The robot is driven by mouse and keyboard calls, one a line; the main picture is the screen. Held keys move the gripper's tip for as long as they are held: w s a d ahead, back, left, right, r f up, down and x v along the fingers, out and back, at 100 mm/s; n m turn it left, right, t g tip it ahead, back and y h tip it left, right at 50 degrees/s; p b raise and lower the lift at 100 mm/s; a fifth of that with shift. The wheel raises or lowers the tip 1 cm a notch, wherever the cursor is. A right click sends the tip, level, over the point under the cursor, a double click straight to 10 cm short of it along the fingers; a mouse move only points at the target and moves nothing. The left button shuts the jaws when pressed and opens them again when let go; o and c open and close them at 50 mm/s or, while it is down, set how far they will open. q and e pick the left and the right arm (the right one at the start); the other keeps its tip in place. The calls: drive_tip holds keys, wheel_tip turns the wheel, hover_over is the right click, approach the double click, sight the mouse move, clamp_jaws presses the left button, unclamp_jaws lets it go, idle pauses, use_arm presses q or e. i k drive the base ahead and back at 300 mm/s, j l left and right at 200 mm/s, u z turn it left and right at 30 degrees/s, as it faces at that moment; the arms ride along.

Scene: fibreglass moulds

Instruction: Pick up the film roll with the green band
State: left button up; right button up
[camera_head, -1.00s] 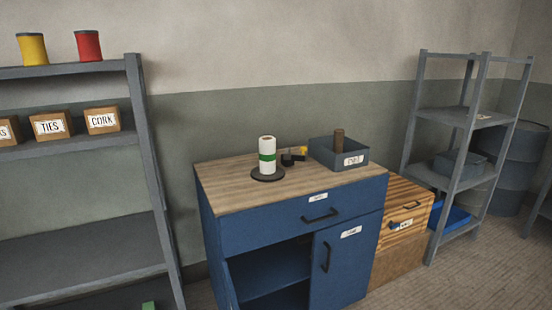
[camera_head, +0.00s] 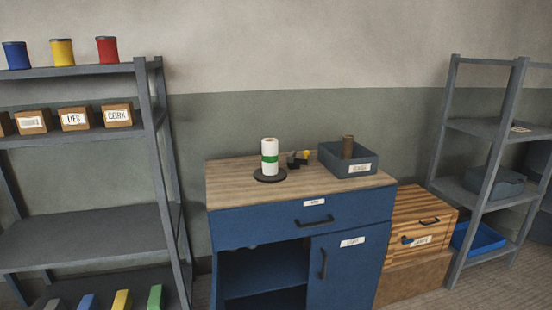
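The film roll with the green band (camera_head: 269,157) is white and stands upright on a dark round base (camera_head: 270,175). It is on the wooden top of the blue cabinet (camera_head: 225,181), left of its middle. Neither of my grippers shows in the head view.
A grey bin (camera_head: 335,160) holding a brown roll (camera_head: 347,146) and some small black and yellow items (camera_head: 297,158) are right of the film roll. Grey shelves stand left (camera_head: 80,235) and right (camera_head: 485,127). A wooden box (camera_head: 417,225) adjoins the cabinet, whose left compartment is open.

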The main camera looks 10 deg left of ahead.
sight(270, 146)
drive_tip(key=i+l, duration=0.1)
drive_tip(key=l, duration=0.2)
drive_tip(key=i+l+u, duration=0.1)
drive_tip(key=l, duration=0.25)
drive_tip(key=i+l+u, duration=0.1)
drive_tip(key=l, duration=0.2)
drive_tip(key=i+l, duration=0.15)
drive_tip(key=l, duration=0.15)
drive_tip(key=i+l+u, duration=0.1)
drive_tip(key=l, duration=0.2)
drive_tip(key=i+l+u, duration=0.1)
drive_tip(key=l, duration=0.25)
drive_tip(key=i, duration=0.05)
